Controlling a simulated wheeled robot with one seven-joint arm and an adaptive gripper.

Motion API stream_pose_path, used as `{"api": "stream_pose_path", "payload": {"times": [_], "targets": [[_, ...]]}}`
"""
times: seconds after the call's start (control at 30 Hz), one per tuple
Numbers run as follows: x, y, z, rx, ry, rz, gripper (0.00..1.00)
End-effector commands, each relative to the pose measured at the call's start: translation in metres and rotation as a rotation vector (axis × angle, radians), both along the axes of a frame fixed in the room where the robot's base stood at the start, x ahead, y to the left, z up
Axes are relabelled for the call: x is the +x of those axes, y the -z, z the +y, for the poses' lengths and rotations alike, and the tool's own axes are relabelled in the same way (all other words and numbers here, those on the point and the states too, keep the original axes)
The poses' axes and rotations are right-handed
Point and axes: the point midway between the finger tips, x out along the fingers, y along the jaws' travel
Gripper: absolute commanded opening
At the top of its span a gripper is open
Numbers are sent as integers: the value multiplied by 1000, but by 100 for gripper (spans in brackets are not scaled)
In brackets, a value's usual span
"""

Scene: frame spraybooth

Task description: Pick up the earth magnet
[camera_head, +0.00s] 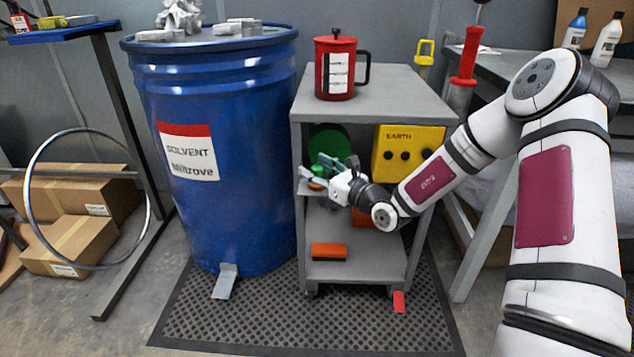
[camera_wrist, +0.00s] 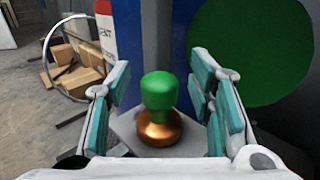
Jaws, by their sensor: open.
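The earth magnet appears to be the knob-shaped piece with a green top and copper-coloured base (camera_wrist: 158,128) in the wrist view. It stands upright on the corner of a grey shelf (camera_wrist: 128,128). My gripper (camera_wrist: 163,92) is open, with one teal-padded finger on each side of the magnet and visible gaps to both. How far the fingertips reach past it, I cannot tell. In the head view my gripper (camera_head: 318,167) is at the cart's upper shelf, and the magnet's copper base (camera_head: 317,186) shows just below the fingers, partly hidden.
A green disc (camera_head: 330,143) stands behind my gripper. A yellow box marked EARTH (camera_head: 408,152) sits to its right. The cart's grey top (camera_head: 388,95) is above, with a red mug (camera_head: 336,68) on it. A blue solvent drum (camera_head: 235,120) stands close on the left.

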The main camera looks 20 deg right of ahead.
Motion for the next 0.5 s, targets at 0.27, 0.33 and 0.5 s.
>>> {"api": "stream_pose_path", "payload": {"times": [0.27, 0.33, 0.5], "targets": [[0, 0, 0, 0, 0, 0, 12], [0, 0, 0, 0, 0, 0, 0], [0, -1, 0, 0, -1, -1, 0]]}}
